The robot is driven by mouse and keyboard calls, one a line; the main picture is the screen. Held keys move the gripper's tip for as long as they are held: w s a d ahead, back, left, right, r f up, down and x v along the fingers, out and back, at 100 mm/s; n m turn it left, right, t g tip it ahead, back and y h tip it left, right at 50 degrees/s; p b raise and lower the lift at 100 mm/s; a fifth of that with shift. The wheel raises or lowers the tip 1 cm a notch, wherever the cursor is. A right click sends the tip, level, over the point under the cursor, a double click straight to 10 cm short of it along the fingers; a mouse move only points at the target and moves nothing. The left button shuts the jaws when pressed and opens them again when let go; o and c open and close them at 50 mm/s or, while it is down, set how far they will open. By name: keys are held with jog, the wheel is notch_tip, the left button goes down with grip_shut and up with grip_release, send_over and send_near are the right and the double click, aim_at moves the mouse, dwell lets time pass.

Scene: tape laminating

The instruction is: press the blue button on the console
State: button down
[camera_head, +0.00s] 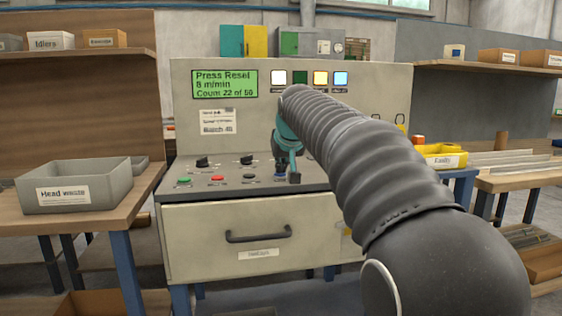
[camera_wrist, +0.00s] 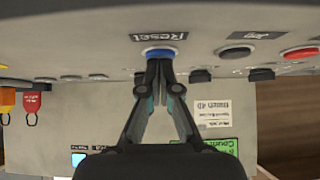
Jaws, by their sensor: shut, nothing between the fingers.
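The console (camera_head: 190,75) stands in front of me with a sloped panel of buttons and knobs. The blue button (camera_wrist: 161,51) shows in the wrist view beside an upside-down "Reset" label (camera_wrist: 172,37). My gripper (camera_wrist: 160,64) is shut and empty, its fingertips right at the blue button and overlapping its edge in the picture. I cannot tell whether they touch it. In the head view my gripper (camera_head: 292,172) points down at the panel, and a bit of the blue button (camera_head: 279,176) shows beside it.
A green button (camera_head: 184,181), a red button (camera_head: 217,178) and a black button (camera_head: 249,176) lie left of the blue one, with knobs (camera_head: 203,162) behind. A drawer (camera_head: 255,240) is below. A grey bin (camera_head: 75,187) stands left, a yellow bin (camera_head: 442,151) right.

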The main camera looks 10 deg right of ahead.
aim_at(282, 179)
jog(key=shift+f+b, duration=0.55)
jog(key=shift+f, duration=0.6)
jog(key=r+p, duration=0.1)
jog(key=r, duration=0.1)
jog(key=r+p, duration=0.1)
jog(key=r, duration=0.1)
jog(key=r+p, duration=0.1)
jog(key=r, duration=0.1)
jog(key=shift+s+p, duration=0.3)
jog(key=shift+s, duration=0.05)
jog(key=v, duration=0.9)
